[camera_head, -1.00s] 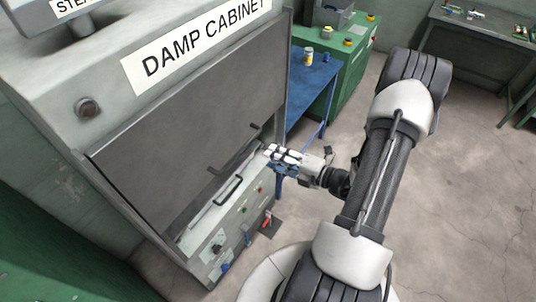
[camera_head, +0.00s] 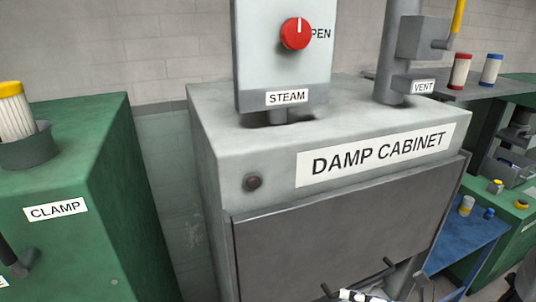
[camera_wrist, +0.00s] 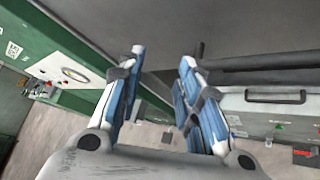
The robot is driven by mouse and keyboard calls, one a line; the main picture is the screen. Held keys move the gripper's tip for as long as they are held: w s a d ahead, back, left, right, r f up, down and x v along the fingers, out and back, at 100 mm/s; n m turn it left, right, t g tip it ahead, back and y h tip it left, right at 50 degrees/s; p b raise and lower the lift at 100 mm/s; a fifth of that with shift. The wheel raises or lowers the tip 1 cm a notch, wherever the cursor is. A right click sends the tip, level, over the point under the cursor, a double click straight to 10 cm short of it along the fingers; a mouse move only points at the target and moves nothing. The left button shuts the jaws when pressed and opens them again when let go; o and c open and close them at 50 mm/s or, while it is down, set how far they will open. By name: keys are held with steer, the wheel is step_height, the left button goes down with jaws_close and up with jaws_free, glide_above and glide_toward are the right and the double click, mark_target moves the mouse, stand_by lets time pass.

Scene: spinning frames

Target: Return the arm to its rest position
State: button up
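My gripper (camera_wrist: 162,58) is open in the wrist view, its two blue and white fingers apart with nothing between them. Only the tip of my gripper (camera_head: 355,296) shows at the bottom edge of the head view, in front of the damp cabinet's dark front panel (camera_head: 335,240). The rest of my arm is outside the head view. In the wrist view a dark panel fills the top, and a pale ledge with a dark bar handle (camera_wrist: 275,96) lies to the right of the fingers. I cannot tell how far the fingers are from the panel.
The grey damp cabinet (camera_head: 215,170) carries a steam box with a red knob (camera_head: 297,33) and a vent pipe (camera_head: 400,50). A green clamp machine (camera_head: 70,220) stands left. A blue table (camera_head: 465,240) with small containers stands right. Bare floor (camera_wrist: 60,125) shows in the wrist view.

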steer(key=s+a+n+g+h+b, duration=0.4)
steer(key=s+a+n+g, duration=0.45)
steer(key=n, duration=0.75)
steer(key=s+d+r+n+t+h+b, duration=0.1)
steer(key=s+n+t+h+b, duration=0.4)
steer(key=n, duration=1.4)
steer(key=shift+s+d+r+h+b, duration=0.2)
steer(key=shift+s+d+h+b, duration=0.15)
steer(key=shift+s+h+b, duration=0.8)
steer(key=shift+w, duration=0.15)
